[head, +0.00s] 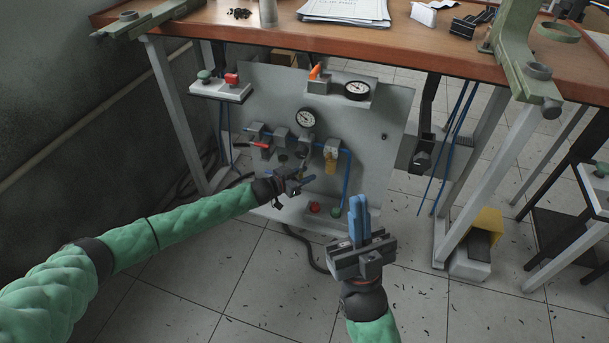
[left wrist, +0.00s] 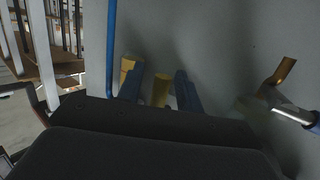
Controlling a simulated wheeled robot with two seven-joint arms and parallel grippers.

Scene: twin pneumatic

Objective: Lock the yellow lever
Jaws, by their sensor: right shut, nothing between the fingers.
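The yellow lever (head: 331,158) is on the grey panel under the table, at the right end of a row of pneumatic fittings. In the left wrist view, a yellow part (left wrist: 162,91) shows in the gap between my two blue left fingers, with space on both sides. Another yellow piece (left wrist: 128,66) is partly behind the left-hand finger. My left gripper (head: 307,181) is open, just below and left of the lever; I cannot tell whether it touches. My right gripper (head: 360,208) is shut and empty, in front of the panel's lower right, pointing up.
The grey panel (head: 386,100) carries gauges (head: 306,118), an orange knob (head: 315,72) and a red handle (head: 259,145). A blue hose (head: 347,178) runs down beside the yellow lever. Red (head: 314,208) and green buttons sit below. The table (head: 290,38) overhangs the panel.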

